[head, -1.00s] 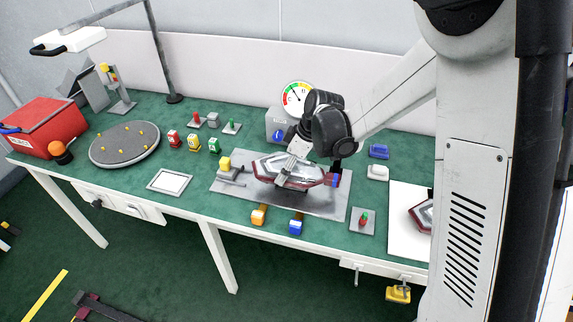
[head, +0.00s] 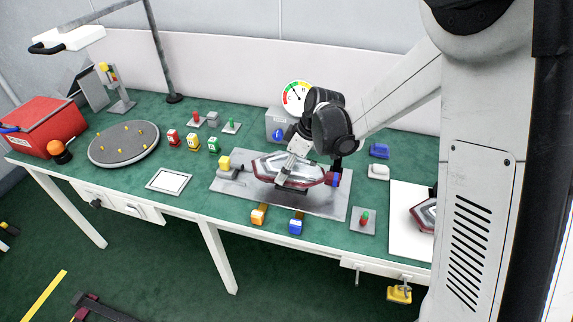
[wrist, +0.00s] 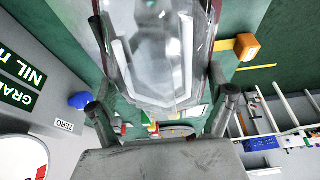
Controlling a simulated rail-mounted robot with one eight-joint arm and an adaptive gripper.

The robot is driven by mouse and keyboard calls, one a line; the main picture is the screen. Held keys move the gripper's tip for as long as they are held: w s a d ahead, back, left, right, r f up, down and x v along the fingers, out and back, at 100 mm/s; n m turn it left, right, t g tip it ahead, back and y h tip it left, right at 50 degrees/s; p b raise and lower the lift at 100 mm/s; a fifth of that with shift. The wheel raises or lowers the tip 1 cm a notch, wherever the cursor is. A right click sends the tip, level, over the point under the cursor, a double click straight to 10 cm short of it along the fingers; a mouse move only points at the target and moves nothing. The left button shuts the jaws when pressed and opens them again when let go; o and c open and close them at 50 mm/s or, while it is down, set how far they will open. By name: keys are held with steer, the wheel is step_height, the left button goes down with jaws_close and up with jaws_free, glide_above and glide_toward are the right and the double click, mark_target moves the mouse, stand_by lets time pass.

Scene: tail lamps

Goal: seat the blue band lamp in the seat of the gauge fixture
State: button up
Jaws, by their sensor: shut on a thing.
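The blue band lamp (head: 262,166) is a clear-topped tail lamp with a dark red rim and a blue band (head: 334,180) at its right end. My gripper (head: 290,172) is shut on the lamp, across its middle. In the wrist view the lamp (wrist: 155,50) sits between the two fingers (wrist: 165,105). The gauge fixture has a grey plate (head: 325,207) under the lamp and a yellow-tipped clamp (head: 225,163) at its left. A dark piece shows just below the lamp; the seat itself is mostly hidden, and I cannot tell whether the lamp touches it.
The gauge box (head: 279,125) with its dial (head: 296,97) stands behind the plate. Orange (head: 258,215) and blue (head: 296,225) handles stick out at the front edge. Another lamp (head: 424,214) lies on a white sheet (head: 405,240) at right. A round pegged tray (head: 120,150) is at left.

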steer(key=shift+f, duration=0.2)
steer(key=shift+f+b, duration=1.25)
steer(key=shift+b, duration=0.15)
steer(key=o, duration=1.3)
steer(key=shift+r, duration=0.1)
steer(key=shift+c, duration=0.2)
steer(key=v, duration=1.2)
